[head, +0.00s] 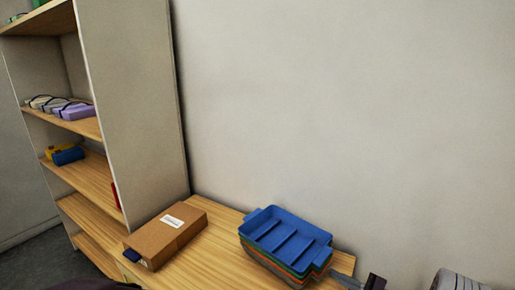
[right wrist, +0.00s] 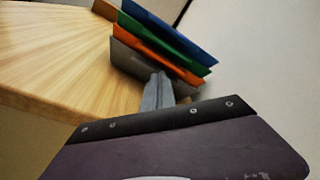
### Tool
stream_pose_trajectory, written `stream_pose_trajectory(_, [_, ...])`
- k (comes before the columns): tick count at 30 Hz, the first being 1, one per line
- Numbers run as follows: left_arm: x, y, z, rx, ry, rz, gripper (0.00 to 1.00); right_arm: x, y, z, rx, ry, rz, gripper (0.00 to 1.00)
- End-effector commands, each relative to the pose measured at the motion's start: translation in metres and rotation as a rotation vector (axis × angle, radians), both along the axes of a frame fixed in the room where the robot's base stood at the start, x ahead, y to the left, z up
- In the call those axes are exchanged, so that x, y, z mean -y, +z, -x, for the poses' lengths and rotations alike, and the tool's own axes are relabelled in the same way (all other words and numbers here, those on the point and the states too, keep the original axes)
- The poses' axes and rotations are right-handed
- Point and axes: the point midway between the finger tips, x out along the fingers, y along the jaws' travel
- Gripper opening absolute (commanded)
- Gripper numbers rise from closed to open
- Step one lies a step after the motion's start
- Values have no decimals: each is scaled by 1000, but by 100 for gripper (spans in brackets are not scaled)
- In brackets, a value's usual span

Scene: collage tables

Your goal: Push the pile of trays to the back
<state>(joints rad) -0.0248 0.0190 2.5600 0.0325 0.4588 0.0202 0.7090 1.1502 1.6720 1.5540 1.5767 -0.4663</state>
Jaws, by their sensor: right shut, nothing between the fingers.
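The pile of trays (head: 285,245) stands on the wooden table near its right end, with a blue tray on top and green, orange and grey ones below. The right wrist view shows the stacked edges, the blue (right wrist: 165,30), the orange (right wrist: 155,55) and the grey tray (right wrist: 140,70) lowest. My right gripper (head: 340,279) is shut and empty at the pile's near right corner. In the right wrist view its fingertips (right wrist: 158,80) are close to the lower trays; I cannot tell whether they touch. My left gripper is not in view.
A brown cardboard box (head: 165,236) with a white label lies on the table (head: 215,248) left of the pile. A plain wall (head: 350,120) rises behind the table. A shelf unit (head: 130,100) with several small items stands at the left.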

Motion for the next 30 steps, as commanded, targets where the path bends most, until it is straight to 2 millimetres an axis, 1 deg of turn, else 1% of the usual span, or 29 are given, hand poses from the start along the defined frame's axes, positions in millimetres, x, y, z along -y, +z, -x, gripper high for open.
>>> stream_pose_trajectory(12, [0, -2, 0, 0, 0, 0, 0, -20, 0, -16, 0, 1, 0, 0])
stream_pose_trajectory(18, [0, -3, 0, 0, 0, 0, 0, -27, 0, -21, 0, 1, 0, 0])
stream_pose_trajectory(22, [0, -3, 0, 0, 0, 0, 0, -22, 0, -19, 0, -1, 0, 0])
stream_pose_trajectory(30, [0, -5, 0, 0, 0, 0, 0, 4, -1, 3, 0, -3, 0, 0])
